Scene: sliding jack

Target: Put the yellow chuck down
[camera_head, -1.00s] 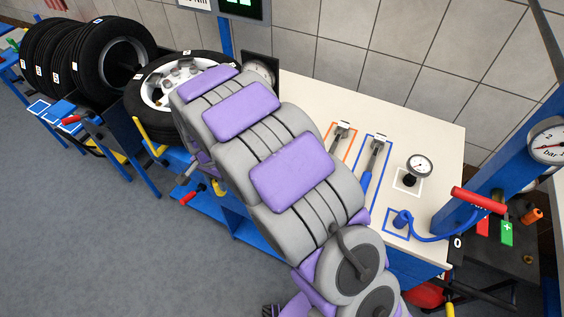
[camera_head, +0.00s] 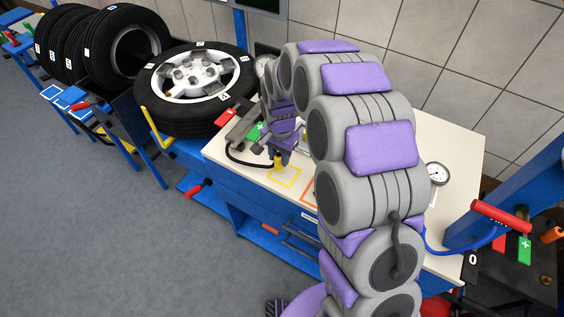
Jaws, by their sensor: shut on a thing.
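The yellow chuck (camera_head: 278,160) shows as a small yellow piece under my gripper (camera_head: 281,152), at the near-left part of the cream bench top. My gripper points down and is shut on the chuck; its fingers are small and partly hidden. A black hose (camera_head: 236,158) curves along the bench to the chuck. A yellow outlined square (camera_head: 284,177) is on the bench just below and right of the chuck. I cannot tell whether the chuck touches the bench.
A tyre on a silver rim (camera_head: 195,75) lies left of the bench (camera_head: 225,155). A gauge (camera_head: 437,173) and a blue post with a red handle (camera_head: 500,216) are on the right. My arm hides the bench's middle.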

